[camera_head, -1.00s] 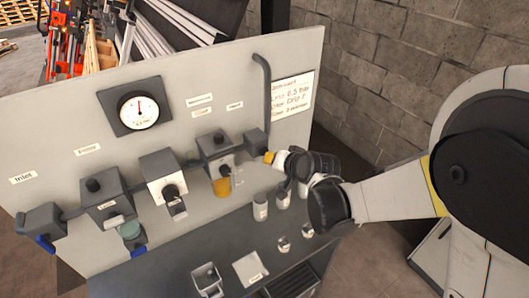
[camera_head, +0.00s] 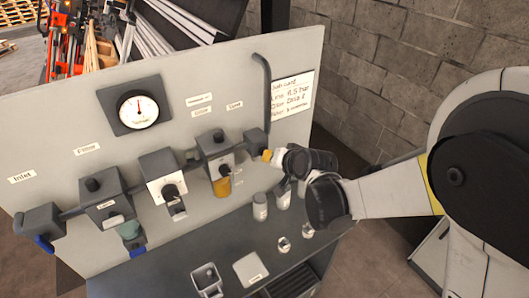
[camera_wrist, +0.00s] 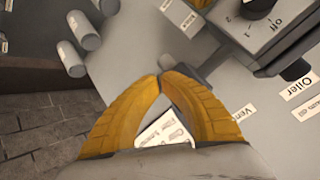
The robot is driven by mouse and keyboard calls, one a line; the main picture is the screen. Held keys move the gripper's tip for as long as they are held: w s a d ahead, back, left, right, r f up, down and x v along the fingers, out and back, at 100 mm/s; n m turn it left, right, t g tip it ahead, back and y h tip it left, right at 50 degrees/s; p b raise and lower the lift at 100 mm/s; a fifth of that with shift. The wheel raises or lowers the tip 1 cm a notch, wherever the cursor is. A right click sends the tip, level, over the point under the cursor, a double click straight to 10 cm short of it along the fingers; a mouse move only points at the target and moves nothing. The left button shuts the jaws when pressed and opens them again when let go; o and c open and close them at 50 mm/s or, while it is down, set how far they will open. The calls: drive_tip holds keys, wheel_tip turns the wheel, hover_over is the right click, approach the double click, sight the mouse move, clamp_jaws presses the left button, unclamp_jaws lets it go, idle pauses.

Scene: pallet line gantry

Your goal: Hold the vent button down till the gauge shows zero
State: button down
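The round gauge (camera_head: 139,110) is on the upper left of the panel. Its red needle points roughly upward, but the scale is too small to read. The vent block (camera_head: 256,141) is at the right end of the pipe line, under a small label. My gripper (camera_head: 267,155) is close to the front of this block. In the wrist view, its yellow fingertips (camera_wrist: 160,76) meet and hold nothing visible, beside a grey fitting. The vent label (camera_wrist: 243,113) is partly cut off there. The button itself is not distinguishable, and contact cannot be told.
The oiler (camera_head: 216,148) with its amber bowl (camera_head: 222,187) is just left of my gripper. Several small canisters (camera_head: 260,207) stand on the bench below. A bent pipe (camera_head: 264,85) rises above the vent block.

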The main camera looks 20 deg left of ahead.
drive_tip(key=shift+w+a, duration=0.4)
drive_tip(key=shift+a, duration=0.05)
idle(3.7)
drive_tip(key=shift+d, duration=0.1)
idle(0.8)
drive_tip(key=shift+s+d+b, duration=0.45)
drive_tip(key=shift+s+d, duration=0.2)
drive_tip(key=s+d, duration=0.3)
drive_tip(key=shift+s+d+b, duration=0.15)
drive_tip(key=shift+d+b, duration=0.25)
idle(0.3)
